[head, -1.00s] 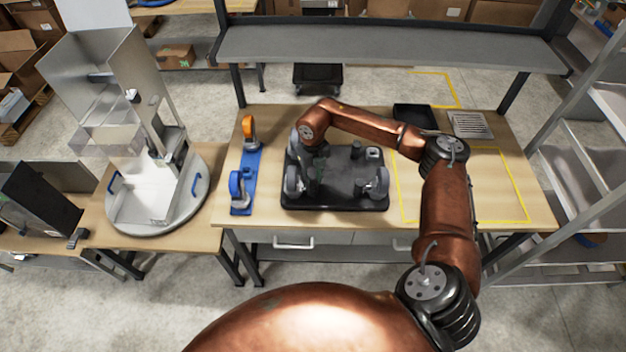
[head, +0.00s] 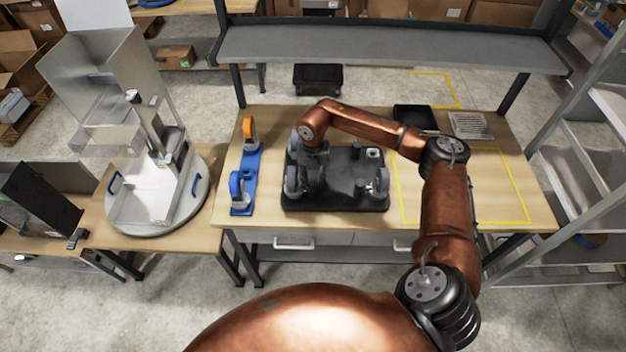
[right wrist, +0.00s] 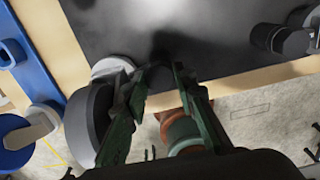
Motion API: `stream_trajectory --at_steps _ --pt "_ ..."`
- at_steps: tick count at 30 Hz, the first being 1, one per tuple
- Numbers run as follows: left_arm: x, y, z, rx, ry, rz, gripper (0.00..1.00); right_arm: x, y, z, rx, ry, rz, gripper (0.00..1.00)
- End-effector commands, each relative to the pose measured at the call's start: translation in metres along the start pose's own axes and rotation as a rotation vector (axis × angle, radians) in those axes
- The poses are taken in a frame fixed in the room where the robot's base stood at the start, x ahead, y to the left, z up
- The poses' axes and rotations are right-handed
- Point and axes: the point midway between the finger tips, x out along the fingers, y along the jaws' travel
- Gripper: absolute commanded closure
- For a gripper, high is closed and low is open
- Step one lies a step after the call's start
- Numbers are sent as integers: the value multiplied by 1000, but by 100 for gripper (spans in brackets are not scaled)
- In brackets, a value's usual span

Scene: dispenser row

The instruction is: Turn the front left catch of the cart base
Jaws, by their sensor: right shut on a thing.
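The cart base (head: 345,205) is a dark board lying wheels up on the table, with grey casters at its corners. Its front left caster (head: 291,183) shows in the right wrist view as a dark wheel (right wrist: 88,125) with a pale round mount. My right gripper (head: 312,181) points down just right of this wheel, and in the right wrist view its two green fingers (right wrist: 160,72) converge beside the wheel. They are shut on the front left catch, which the fingers largely hide; its angle cannot be told. My left gripper is not in view.
A blue rack (head: 245,178) with an orange and a blue caster stands left of the base. The front right caster (head: 377,185) is on the right. A yellow outlined area (head: 465,190) of the table is bare. A shelf (head: 390,45) spans above the back.

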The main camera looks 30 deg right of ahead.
Motion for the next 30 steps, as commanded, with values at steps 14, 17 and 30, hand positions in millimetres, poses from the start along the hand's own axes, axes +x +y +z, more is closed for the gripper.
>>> stream_trajectory --at_steps 14,17,30 --pt "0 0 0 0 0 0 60 -1 0 2 7 -4 2 69" --pt "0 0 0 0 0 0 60 -1 0 1 6 -3 1 62" --pt "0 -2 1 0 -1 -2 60 0 0 0 3 -1 1 57"
